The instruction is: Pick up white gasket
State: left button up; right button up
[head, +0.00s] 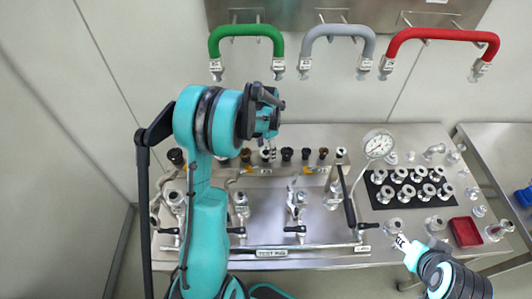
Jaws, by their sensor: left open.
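My left gripper (273,112) is open and empty, raised over the back edge of the steel table. Its dark fingers are small and seen at an angle. A row of small dark and brown pieces stands along the back of the test rig below it. At the right end of that row is a small piece with a white top (341,153), which may be the white gasket; it is too small to be sure. The left gripper is to the left of it and apart from it.
A pressure gauge (378,144) stands right of the row. A black mat (371,190) with several metal fittings and a red tray (466,232) lie farther right. Green (246,29), grey (337,31) and red (442,35) hoses hang on the wall behind. Valves line the rig front.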

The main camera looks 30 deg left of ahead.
pick_arm(q)
jog(key=c, duration=0.9)
